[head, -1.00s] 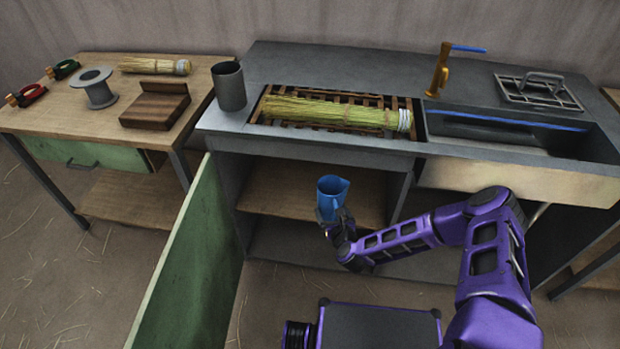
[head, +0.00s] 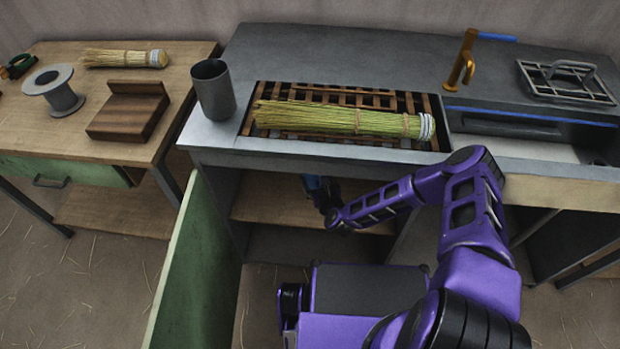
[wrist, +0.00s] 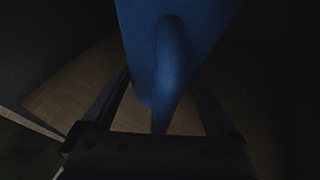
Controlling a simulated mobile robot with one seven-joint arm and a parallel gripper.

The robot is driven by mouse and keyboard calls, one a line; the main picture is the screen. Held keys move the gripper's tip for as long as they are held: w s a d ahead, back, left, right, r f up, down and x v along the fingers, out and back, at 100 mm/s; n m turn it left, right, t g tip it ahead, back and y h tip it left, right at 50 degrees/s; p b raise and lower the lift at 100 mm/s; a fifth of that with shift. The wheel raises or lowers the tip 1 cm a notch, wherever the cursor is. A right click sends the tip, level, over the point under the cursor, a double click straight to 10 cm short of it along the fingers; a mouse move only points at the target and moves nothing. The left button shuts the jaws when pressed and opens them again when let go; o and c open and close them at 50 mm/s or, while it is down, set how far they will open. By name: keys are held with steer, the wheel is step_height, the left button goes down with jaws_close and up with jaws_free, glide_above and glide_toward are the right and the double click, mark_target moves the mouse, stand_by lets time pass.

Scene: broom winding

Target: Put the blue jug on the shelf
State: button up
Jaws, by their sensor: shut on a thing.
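The blue jug (wrist: 140,40) fills the upper middle of the dark wrist view, with its handle (wrist: 170,60) facing my gripper. My gripper (wrist: 160,125) is shut on the jug, its two fingers on either side of the handle. In the head view only a small bit of the jug (head: 314,184) shows, under the counter's front edge. My gripper (head: 322,196) is there too, inside the open cabinet at the wooden shelf (head: 265,200). The worktop hides most of the jug. Whether its base touches the shelf I cannot tell.
The green cabinet door (head: 190,275) stands open on the left. The grey counter (head: 300,55) overhangs the opening and holds a grey cup (head: 213,90) and a broom head (head: 340,118) on a wooden rack. A wooden table (head: 60,125) stands at the left.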

steer(key=shift+w+a, duration=0.1)
steer(key=shift+w, duration=0.2)
steer(key=shift+w+a+f, duration=0.1)
steer(key=shift+w+f, duration=0.05)
steer(key=shift+f, duration=0.05)
step_height(320, 180, down, 10)
steer(key=shift+r+b, duration=0.25)
steer(key=shift+b, duration=0.8)
steer(key=shift+f, duration=0.1)
steer(key=o, duration=1.5)
steer(key=shift+f, duration=0.1)
steer(key=shift+c, duration=0.2)
